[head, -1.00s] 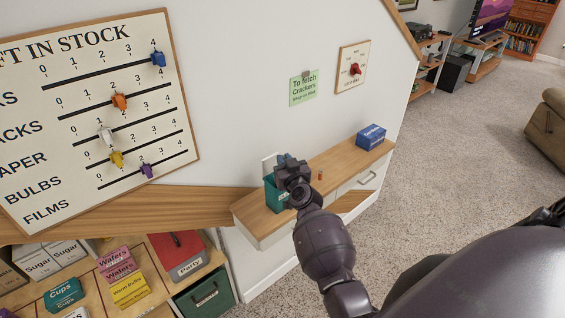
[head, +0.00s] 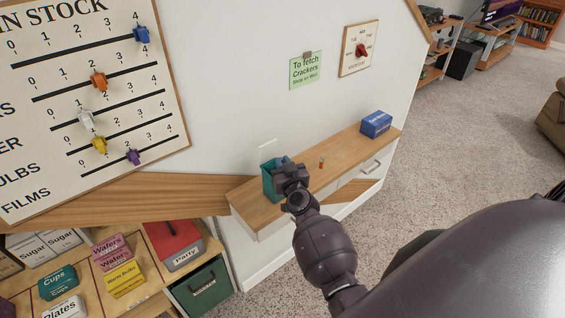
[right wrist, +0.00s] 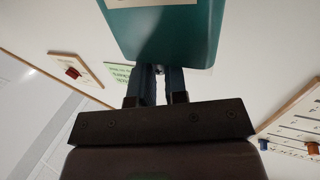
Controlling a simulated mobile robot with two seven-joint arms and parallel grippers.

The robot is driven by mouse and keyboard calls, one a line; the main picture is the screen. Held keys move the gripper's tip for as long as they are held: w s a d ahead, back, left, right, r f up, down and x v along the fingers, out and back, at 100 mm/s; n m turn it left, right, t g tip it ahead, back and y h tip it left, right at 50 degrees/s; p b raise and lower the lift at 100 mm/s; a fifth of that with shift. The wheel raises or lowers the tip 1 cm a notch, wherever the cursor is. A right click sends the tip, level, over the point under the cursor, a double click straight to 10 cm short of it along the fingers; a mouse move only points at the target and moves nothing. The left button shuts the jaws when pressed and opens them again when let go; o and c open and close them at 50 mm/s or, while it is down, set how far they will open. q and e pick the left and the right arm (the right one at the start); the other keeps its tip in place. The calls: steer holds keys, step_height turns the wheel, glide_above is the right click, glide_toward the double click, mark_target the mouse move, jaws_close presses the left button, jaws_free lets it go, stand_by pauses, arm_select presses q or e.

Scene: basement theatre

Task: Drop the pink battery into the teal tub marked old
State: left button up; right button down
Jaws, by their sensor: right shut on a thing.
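The teal tub (head: 271,186) stands on the wooden shelf top by the wall, partly hidden by my right gripper (head: 287,168). In the right wrist view the tub (right wrist: 165,38) fills the top middle, and part of a pale label shows. My right gripper's two fingers (right wrist: 160,80) reach past the tub's rim, and their tips are hidden behind its wall. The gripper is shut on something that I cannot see. I see no pink battery. A small orange-brown cylinder (head: 322,163) stands on the shelf right of the tub. My left gripper is out of view.
A blue box (head: 376,124) stands at the shelf's right end. A slider board (head: 90,110), a green note (head: 306,71) and a red-knob panel (head: 360,48) hang on the wall. Stocked bins are at lower left.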

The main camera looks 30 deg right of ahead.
steer(key=c, duration=1.1)
jaws_free()
steer(key=shift+s, duration=0.1)
steer(key=p+v, duration=0.2)
steer(key=v, duration=0.8)
steer(key=shift+s+a, duration=0.1)
steer(key=shift+s, duration=0.25)
